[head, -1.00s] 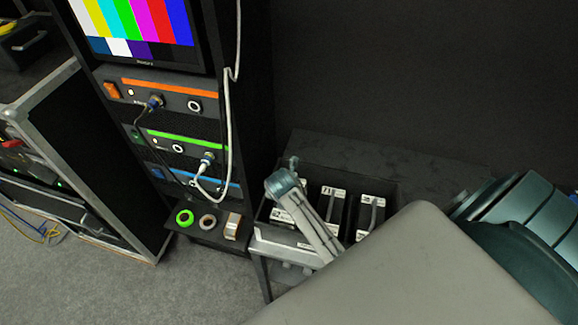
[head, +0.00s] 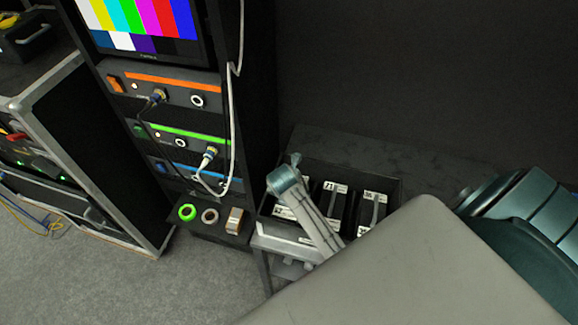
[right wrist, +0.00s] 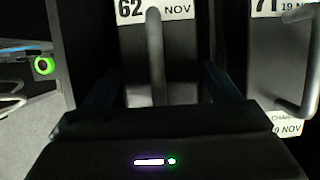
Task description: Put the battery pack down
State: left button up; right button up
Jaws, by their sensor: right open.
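A dark battery pack labelled 62 (right wrist: 180,60) stands upright in the right wrist view, its grey handle (right wrist: 155,50) facing me. My right gripper (right wrist: 160,82) is open, with one dark finger on each side of the handle and clear of it. In the head view this pack (head: 283,212) is at the left of the black bin (head: 396,188), mostly hidden by my right arm. My right gripper's fingers cannot be made out there. My left gripper is in neither view.
A pack labelled 71 (head: 335,205) and another pack (head: 371,212) stand to the right in the bin. Green tape (head: 187,213), a grey roll (head: 210,216) and a small box (head: 234,221) sit on the left shelf. A rack with cables (head: 185,130) rises behind.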

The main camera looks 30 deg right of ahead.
jog(key=b+v, duration=0.1)
jog(key=v, duration=0.8)
jog(key=shift+s+a+r+b, duration=0.15)
jog(key=shift+r+b, duration=0.15)
jog(key=shift+b, duration=0.1)
jog(key=shift+s+a+r, duration=0.15)
jog(key=shift+s+r, duration=0.05)
jog(key=shift+r, duration=0.45)
